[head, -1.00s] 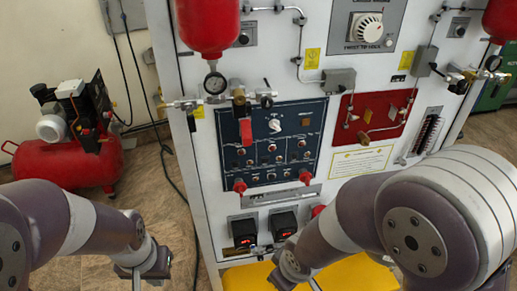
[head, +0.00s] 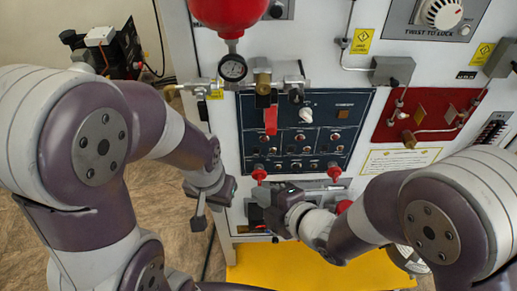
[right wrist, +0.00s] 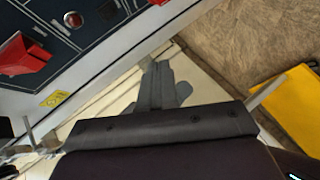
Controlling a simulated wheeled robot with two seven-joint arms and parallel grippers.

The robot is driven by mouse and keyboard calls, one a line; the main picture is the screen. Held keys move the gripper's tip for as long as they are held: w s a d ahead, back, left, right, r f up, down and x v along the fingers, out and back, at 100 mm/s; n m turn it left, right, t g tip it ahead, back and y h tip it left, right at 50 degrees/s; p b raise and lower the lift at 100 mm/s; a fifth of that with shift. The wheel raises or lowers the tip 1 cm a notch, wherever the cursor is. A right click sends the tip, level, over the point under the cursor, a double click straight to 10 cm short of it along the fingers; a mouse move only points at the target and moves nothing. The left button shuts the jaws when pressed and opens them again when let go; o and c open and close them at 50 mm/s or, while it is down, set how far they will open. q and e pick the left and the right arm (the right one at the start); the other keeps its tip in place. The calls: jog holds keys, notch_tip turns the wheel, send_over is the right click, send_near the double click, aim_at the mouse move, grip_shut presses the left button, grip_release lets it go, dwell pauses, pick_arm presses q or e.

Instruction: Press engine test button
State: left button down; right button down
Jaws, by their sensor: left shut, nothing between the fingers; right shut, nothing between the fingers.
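The blue control panel (head: 300,145) stands on the white trainer front in the head view, with rows of small switches and indicators. A small orange square (head: 343,114) sits at its upper right; labels are too small to read, so I cannot tell which control is the engine test button. My left gripper (head: 198,221) is shut and empty, left of the panel's lower corner. My right gripper (head: 268,212) is shut and empty below the panel, in front of the lower displays. In the right wrist view its closed fingers (right wrist: 161,85) point up, with part of the panel at upper left.
Red knobs (head: 259,173) stick out below the blue panel. A red cylinder (head: 230,12) and a gauge (head: 232,67) hang above it. A red panel (head: 425,115) lies to the right. A yellow surface (head: 300,268) is below. A compressor (head: 110,48) stands at the back left.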

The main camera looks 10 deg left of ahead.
aim_at(256, 151)
jog(key=w, duration=0.2)
jog(key=w+a, duration=0.1)
jog(key=w, duration=0.2)
jog(key=w+a, duration=0.1)
jog(key=w, duration=0.2)
jog(key=shift+w+a+p, duration=0.1)
jog(key=shift+a+p, duration=0.15)
jog(key=shift+p, duration=0.1)
dwell(1.8)
jog(key=shift+w+a, duration=0.1)
jog(key=shift+w, duration=0.25)
jog(key=shift+w+a+r, duration=0.1)
jog(key=shift+w, duration=0.25)
dwell(0.7)
jog(key=shift+s, duration=0.1)
jog(key=shift+s+d+b, duration=0.2)
jog(key=shift+s+b, duration=0.25)
jog(key=shift+s, duration=0.2)
jog(key=shift+s, duration=0.1)
